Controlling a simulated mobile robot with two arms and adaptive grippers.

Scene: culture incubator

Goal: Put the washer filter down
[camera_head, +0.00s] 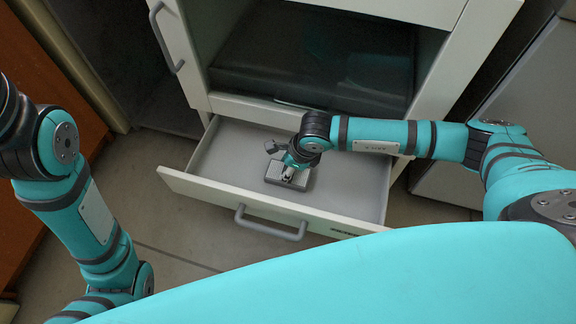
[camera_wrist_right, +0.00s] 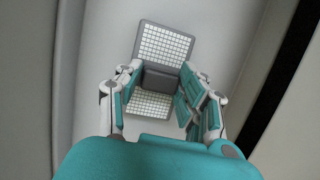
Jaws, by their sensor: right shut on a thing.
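The washer filter (camera_head: 295,178) is a small grey block with a white grid on its faces. It is at the open drawer (camera_head: 347,190), over or on the drawer floor; I cannot tell whether it touches. My right gripper (camera_head: 289,172) reaches down into the drawer and is at the filter. In the right wrist view the filter (camera_wrist_right: 165,46) shows its grey bridge between the fingers of my right gripper (camera_wrist_right: 158,84), which is shut on it. My left arm is at the left of the head view, but its gripper is out of view.
The drawer has a grey handle (camera_head: 270,224) on its front and is otherwise empty around the filter. Above it is the cabinet's dark open compartment (camera_head: 315,55). A cabinet door (camera_head: 165,45) with a handle stands open at the left.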

